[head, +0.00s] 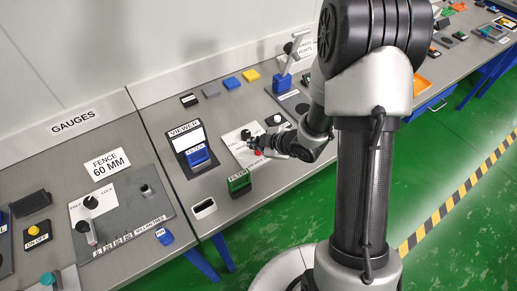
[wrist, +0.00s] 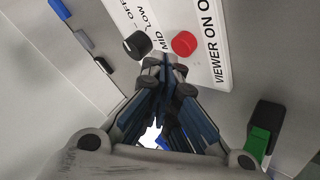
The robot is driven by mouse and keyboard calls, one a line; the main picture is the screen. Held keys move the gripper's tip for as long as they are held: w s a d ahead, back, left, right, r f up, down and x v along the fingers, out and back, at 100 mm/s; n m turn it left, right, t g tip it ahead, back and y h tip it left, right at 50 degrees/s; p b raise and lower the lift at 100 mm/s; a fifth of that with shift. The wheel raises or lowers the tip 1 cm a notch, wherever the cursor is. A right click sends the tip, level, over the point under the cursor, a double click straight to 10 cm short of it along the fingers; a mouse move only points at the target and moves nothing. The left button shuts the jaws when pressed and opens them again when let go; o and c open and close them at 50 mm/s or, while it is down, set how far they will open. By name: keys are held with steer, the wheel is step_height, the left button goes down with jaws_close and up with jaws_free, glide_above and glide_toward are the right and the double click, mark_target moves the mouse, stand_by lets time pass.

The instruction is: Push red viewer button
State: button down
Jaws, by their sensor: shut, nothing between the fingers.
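The red viewer button (wrist: 184,43) is round and sits on a white panel (wrist: 205,15) marked "VIEWER ON O…", beside a black knob (wrist: 138,44) with OFF, LOW and MID marks. In the wrist view my gripper (wrist: 166,75) is shut and empty, its fingertips just below the button in the picture. I see a gap in the picture between tips and button; the height above the panel is hard to judge. In the head view my gripper (head: 254,143) is over the white panel (head: 235,141), and a bit of red (head: 258,153) shows beside its fingers.
The viewer (head: 187,131) with a blue filter block (head: 197,156) stands left of my gripper. A green filter block (head: 239,181) stands in front; it also shows in the wrist view (wrist: 259,143).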

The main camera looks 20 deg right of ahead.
step_height(320, 180, up, 6)
steer(key=p, duration=0.4)
steer(key=shift+p, duration=0.4)
step_height(320, 180, up, 9)
steer(key=m+h, duration=0.3)
steer(key=h, duration=0.1)
glide_above(257, 152)
steer(key=d, duration=0.5)
steer(key=s+d+r+m+h, duration=0.2)
steer(key=s+r+m, duration=0.3)
steer(key=s+r, duration=0.25)
steer(key=s+a+r+m+g, duration=0.1)
steer(key=s+a+r+m, duration=0.2)
steer(key=s, duration=0.7)
steer(key=s+a+r+m+g+y, duration=0.1)
steer(key=s+a+r+m+g, duration=0.1)
steer(key=s, duration=0.7)
steer(key=shift+s+a+r+m+b, duration=0.35)
steer(key=shift+a+r+m, duration=0.4)
steer(key=shift+m, duration=0.25)
